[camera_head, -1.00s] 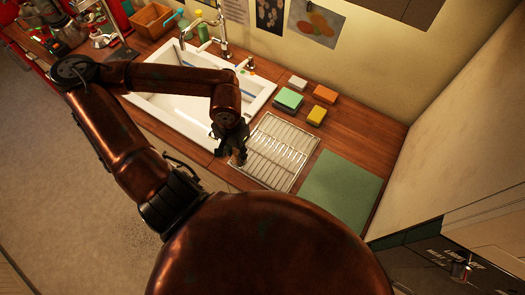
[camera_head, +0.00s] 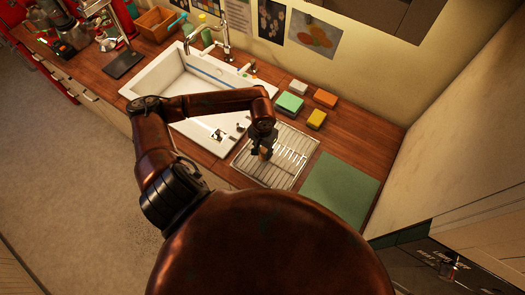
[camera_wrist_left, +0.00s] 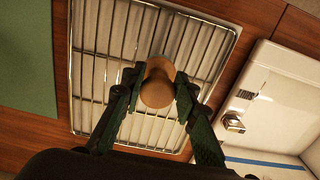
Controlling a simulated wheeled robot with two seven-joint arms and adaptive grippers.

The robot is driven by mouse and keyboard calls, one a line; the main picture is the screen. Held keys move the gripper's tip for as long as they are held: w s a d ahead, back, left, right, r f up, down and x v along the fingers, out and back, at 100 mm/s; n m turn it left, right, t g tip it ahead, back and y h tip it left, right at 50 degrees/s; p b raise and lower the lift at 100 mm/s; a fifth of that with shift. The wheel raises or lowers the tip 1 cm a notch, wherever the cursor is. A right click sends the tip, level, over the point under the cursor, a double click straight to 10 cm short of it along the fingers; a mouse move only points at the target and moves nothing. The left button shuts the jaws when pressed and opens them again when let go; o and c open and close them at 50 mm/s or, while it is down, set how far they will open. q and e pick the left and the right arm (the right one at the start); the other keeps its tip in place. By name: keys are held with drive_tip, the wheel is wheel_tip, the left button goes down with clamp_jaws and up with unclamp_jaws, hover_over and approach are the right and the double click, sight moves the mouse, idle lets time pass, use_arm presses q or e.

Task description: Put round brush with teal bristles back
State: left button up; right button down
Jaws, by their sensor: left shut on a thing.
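My left gripper (camera_head: 263,151) is above the wire rack beside the sink. In the left wrist view my left gripper (camera_wrist_left: 155,88) is shut on a rounded tan wooden piece, which looks like the handle of the round brush (camera_wrist_left: 157,88). The brush's teal bristles are hidden, so I cannot tell whether it touches the rack. The wire rack (camera_head: 290,168) lies on the wooden counter, and its bars fill the middle of the wrist view (camera_wrist_left: 110,45). My right gripper is not in view.
The white sink (camera_head: 160,75) with its tap (camera_head: 226,38) is left of the rack. A green mat (camera_head: 338,188) lies right of it. Several sponges (camera_head: 290,102) lie behind it. A wooden box (camera_head: 156,22) with a teal-handled item stands at the back left.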

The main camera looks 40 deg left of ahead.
use_arm(q)
drive_tip(key=shift+f, duration=0.5)
drive_tip(key=shift+f, duration=0.1)
drive_tip(key=shift+f, duration=0.1)
drive_tip(key=o, duration=1.1)
